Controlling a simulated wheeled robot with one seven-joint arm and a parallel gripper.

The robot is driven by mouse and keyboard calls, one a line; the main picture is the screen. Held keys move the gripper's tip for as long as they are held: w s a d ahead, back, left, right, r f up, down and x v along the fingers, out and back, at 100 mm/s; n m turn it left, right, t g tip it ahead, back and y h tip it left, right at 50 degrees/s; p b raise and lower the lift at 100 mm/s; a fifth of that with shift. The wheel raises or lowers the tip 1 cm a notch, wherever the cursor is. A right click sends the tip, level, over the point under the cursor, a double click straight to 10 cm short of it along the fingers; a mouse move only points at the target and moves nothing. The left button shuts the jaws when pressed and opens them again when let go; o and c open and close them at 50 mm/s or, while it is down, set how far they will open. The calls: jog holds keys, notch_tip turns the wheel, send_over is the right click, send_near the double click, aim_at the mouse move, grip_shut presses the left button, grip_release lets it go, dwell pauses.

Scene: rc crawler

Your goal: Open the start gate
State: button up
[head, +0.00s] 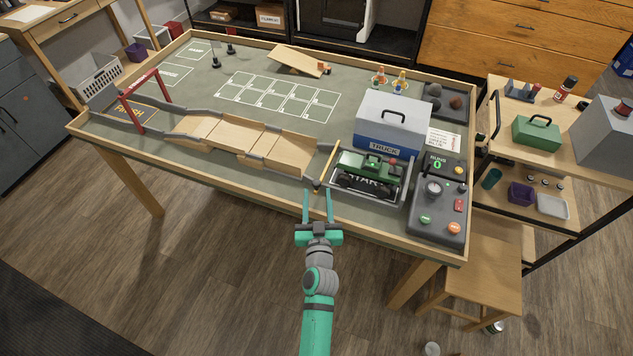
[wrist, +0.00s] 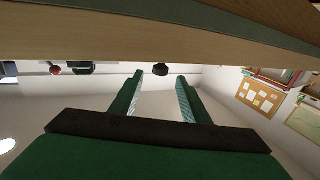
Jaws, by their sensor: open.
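The start gate is a thin yellow-orange bar (head: 327,162) at the left end of the start bay. It runs across the lane between the bay and the wooden ramps, with a small dark post at its near end. A green crawler truck (head: 367,172) stands on the START pad, to the right of the bar. My gripper (head: 317,192) is open and empty at the table's front edge, its fingertips close to the gate's near end. Contact cannot be told. The wrist view shows both fingers (wrist: 160,80) apart, with a small dark round thing beyond them that I cannot identify.
Wooden ramps (head: 233,139) lead left to a red finish arch (head: 140,98). A grey-blue TRUCK box (head: 393,122) stands behind the bay, and a control panel (head: 440,208) stands to its right. The table's raised wooden rim (head: 265,218) runs along the front.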

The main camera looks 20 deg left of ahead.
aim_at(316, 186)
jog(key=x, duration=0.4)
jog(key=shift+a, duration=0.1)
jog(key=shift+w+a, duration=0.1)
jog(key=shift+w, duration=0.75)
jog(key=shift+a, duration=0.1)
